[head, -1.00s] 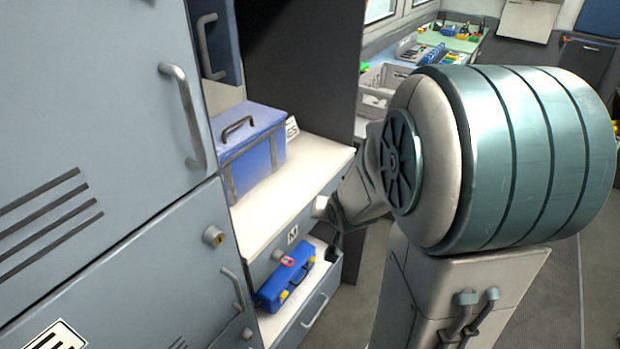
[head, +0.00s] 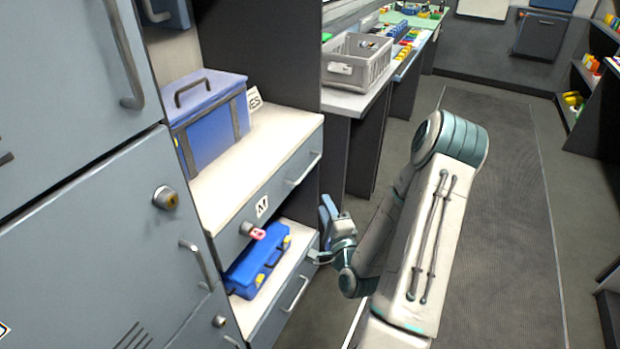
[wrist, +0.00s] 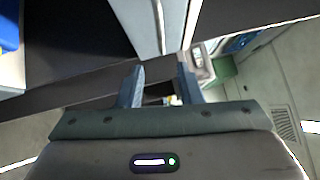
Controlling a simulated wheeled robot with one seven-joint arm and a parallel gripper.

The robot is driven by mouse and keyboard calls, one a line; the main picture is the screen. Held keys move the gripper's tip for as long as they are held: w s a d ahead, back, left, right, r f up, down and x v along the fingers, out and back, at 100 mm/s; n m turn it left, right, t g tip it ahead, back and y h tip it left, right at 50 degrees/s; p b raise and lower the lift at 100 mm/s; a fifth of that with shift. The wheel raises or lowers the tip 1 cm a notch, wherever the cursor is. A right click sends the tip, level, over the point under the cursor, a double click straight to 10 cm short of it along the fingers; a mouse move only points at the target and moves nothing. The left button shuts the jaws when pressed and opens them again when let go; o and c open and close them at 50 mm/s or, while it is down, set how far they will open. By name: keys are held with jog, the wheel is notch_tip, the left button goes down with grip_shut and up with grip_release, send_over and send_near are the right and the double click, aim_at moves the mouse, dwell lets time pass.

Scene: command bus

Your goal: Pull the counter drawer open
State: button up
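The counter drawer (head: 278,188) is a grey-blue front under the white worktop, with a bar handle (head: 304,170) towards its right end. It looks shut. A pale label (head: 262,206) is on the front, and a round lock with a red-tagged key (head: 256,233) is at its left. My gripper (head: 325,228) is just right of and below the drawer handle, apart from it. In the wrist view my two fingers (wrist: 160,84) stand apart with nothing gripped between them. A pale grey-blue panel (wrist: 143,25) lies beyond the fingertips; I cannot tell which part it is.
A blue case (head: 212,120) sits on the worktop. A blue toolbox (head: 257,260) sits on the shelf below, above a lower handle (head: 295,294). Tall lockers (head: 80,235) stand at the left. A grey crate (head: 358,62) is on the bench behind. Open floor (head: 510,200) lies to the right.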

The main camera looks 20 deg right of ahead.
jog(key=w+d+r+b, duration=0.1)
jog(key=w+b, duration=0.3)
jog(key=w, duration=0.9)
jog(key=shift+w+d+r, duration=0.25)
jog(key=shift+d+r, duration=0.15)
grip_shut()
